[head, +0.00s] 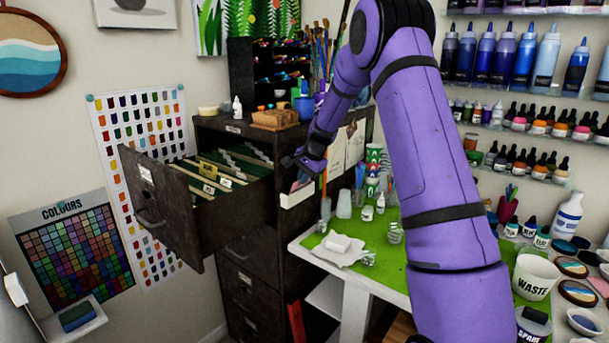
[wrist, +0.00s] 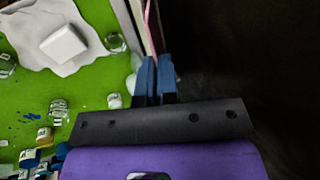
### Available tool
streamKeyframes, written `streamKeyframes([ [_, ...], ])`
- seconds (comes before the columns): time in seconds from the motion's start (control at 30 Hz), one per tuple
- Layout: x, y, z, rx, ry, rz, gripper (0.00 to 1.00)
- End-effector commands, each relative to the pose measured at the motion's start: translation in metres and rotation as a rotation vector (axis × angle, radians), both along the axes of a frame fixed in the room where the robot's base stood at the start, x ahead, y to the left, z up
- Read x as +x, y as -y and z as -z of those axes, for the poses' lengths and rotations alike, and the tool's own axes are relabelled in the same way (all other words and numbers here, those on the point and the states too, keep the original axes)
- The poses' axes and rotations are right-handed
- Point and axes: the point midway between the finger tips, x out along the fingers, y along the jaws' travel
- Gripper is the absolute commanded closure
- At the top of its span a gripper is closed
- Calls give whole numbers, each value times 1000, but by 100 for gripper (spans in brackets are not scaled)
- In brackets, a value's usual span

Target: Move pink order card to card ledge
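The pink order card (wrist: 148,24) shows edge-on as a thin pink strip in the wrist view, running up from between my fingertips. My gripper (wrist: 157,62) has its two blue fingers close together, shut on the card's near end. In the head view my gripper (head: 299,166) is just above the white card ledge (head: 297,197) on the cabinet's side. A small part of the card (head: 298,184) shows below the gripper, at the ledge's opening. Whether its lower edge touches the ledge is hidden.
The dark filing cabinet (head: 257,262) has its top drawer (head: 180,213) pulled out left, full of hanging folders. The green-topped table (head: 395,262) stands right of the ledge, with cups, small jars and a white block on paper. Papers hang on the cabinet side above.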

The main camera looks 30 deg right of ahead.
Motion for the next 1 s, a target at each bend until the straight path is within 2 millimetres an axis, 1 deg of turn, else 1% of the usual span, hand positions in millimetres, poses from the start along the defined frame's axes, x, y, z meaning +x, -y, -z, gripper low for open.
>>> streamKeyframes([
  [0.3,0,0,1,0,0,0,100],
  [0.37,0,0,1,0,0,0,85],
  [0.4,0,0,1,0,0,0,76],
  [0.43,0,0,1,0,0,0,69],
  [0.63,0,0,1,0,0,0,69],
  [0.73,0,0,1,0,0,0,46],
  [0.77,0,0,1,0,0,0,43],
  [1.0,1,0,0,-1,1,0,43],
])
